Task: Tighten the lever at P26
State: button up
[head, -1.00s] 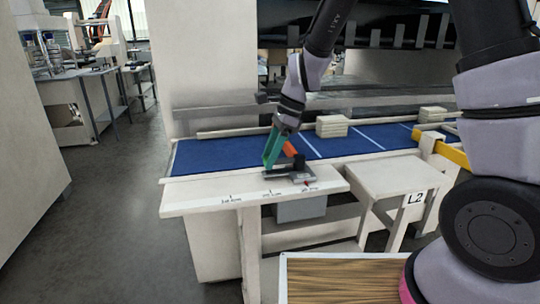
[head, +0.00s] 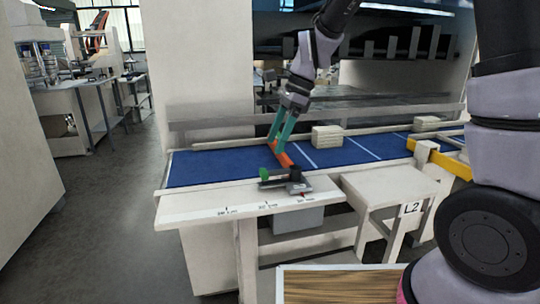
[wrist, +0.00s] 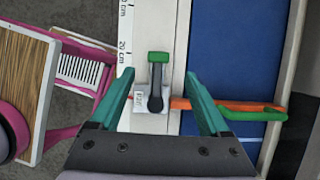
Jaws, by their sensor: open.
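A small clamp with a grey base (head: 299,187) sits on the pale front ledge of the blue-topped table. Its black lever (wrist: 157,82) has a green end (wrist: 158,57) and points along the ledge, to the left in the head view (head: 264,174). A small tag (wrist: 140,99) on the clamp is too small to read surely. An orange bar (wrist: 205,104) with a green end (wrist: 250,115) runs from the clamp over the blue surface. My gripper (head: 279,140) is open and empty above the clamp, its teal fingers on either side of the lever in the wrist view (wrist: 160,78).
The ledge (head: 205,212) carries a printed scale. A stool-like stand marked L2 (head: 385,186) and a yellow bar (head: 445,160) are to the right. A wood-topped surface (head: 340,286) is in front.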

jog(key=shift+v, duration=1.3)
jog(key=s+d+r+n+t+h, duration=0.1)
jog(key=s+d+r+n+t, duration=0.3)
jog(key=d+r, duration=0.3)
jog(key=s+d+r+n+t+h, duration=0.1)
jog(key=s+d+r+n+t, duration=0.3)
jog(key=d, duration=1.2)
jog(key=s+r+n, duration=0.2)
jog(key=s+r, duration=0.1)
jog(key=shift+s+d+n, duration=0.3)
jog(key=shift+d+n, duration=0.05)
jog(key=shift+n, duration=0.05)
